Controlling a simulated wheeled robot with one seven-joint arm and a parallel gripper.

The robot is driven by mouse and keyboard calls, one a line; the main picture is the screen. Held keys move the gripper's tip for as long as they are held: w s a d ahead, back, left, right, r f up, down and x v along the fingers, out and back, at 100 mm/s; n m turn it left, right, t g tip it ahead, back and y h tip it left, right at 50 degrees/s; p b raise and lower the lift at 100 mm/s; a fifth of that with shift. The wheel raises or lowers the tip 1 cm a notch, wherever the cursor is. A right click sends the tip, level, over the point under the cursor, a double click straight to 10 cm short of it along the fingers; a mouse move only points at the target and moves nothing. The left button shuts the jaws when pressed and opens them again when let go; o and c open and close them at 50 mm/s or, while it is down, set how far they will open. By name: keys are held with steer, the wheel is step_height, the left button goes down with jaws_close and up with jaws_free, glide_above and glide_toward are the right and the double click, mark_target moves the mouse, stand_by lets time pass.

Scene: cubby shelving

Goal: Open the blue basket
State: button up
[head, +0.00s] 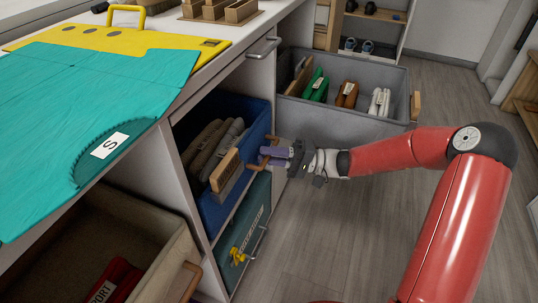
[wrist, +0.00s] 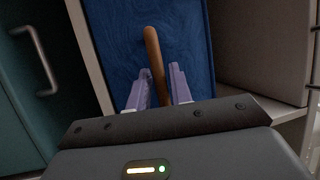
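The blue basket (head: 262,122) sits in a cubby of the white shelving at left centre in the head view. It holds rolled brown and grey cloths and a wooden tag. Its front fills the upper middle of the wrist view (wrist: 185,40). Its brown handle (wrist: 153,50) stands between the two purple fingers of my gripper (wrist: 160,88). My gripper (head: 270,157) reaches the basket front from the right in the head view. The fingers are apart, one on each side of the handle, with a small gap visible. Finger contact with the handle is unclear.
A teal drawer (head: 256,215) with a metal handle lies below the blue basket. A beige basket (head: 140,230) stands out at lower left. The floor (head: 330,230) in front is clear.

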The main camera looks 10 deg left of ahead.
steer(key=shift+a, duration=0.2)
steer(key=shift+c, duration=0.4)
jaws_close()
steer(key=shift+d, duration=0.1)
